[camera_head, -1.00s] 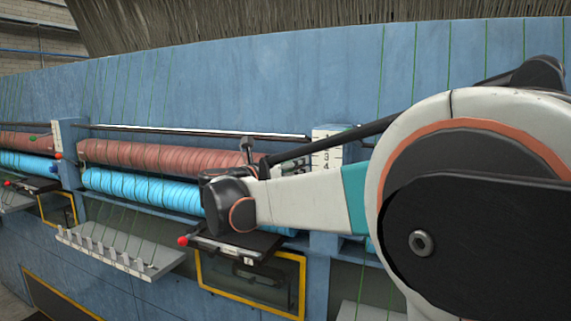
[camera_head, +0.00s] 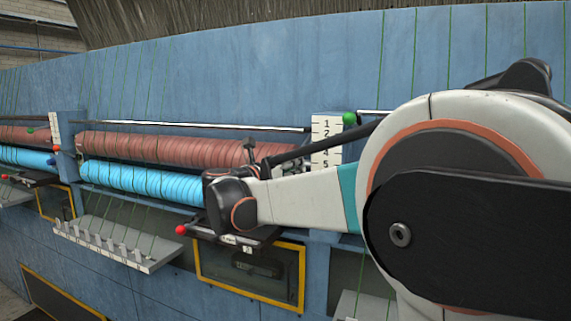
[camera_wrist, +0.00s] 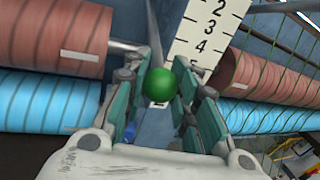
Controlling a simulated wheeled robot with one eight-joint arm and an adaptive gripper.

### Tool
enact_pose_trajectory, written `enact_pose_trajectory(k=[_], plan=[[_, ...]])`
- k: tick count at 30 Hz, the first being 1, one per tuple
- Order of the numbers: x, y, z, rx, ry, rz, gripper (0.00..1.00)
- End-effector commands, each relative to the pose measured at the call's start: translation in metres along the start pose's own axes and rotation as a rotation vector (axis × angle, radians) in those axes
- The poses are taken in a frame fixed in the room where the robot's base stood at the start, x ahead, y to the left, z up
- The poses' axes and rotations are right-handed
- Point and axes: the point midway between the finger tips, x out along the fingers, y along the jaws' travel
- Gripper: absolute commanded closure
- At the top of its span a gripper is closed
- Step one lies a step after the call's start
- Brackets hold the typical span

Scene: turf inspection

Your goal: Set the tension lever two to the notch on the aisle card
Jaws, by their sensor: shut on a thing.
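My gripper (camera_wrist: 160,75) has its two teal-padded fingers on either side of a round green knob (camera_wrist: 158,84) in the wrist view, shut on it. My fingers are hidden there by my arm.
Brown rolls (camera_head: 165,149) lie above blue rolls (camera_head: 140,180) left of the post. A dark shelf with a red knob (camera_head: 180,230) juts out below. A yellow-framed opening (camera_head: 300,275) and a grey slotted tray (camera_head: 110,245) are lower down. Green yarns run up the blue panel.

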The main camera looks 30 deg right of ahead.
Motion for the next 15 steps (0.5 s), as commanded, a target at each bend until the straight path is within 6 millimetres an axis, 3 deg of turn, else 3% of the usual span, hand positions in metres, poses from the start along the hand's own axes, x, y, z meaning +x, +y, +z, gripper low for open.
enact_pose_trajectory(k=[9, 10, 12, 15], plan=[[0.0004, 0.0006, 0.0, 0.0, -0.001, 0.001, 1.0], [0.0004, 0.0006, 0.0001, 0.0, -0.002, 0.001, 0.68], [0.0004, 0.0006, 0.0002, 0.0, -0.002, 0.001, 0.53], [0.0004, 0.0006, 0.0001, 0.0, -0.002, 0.001, 0.53]])
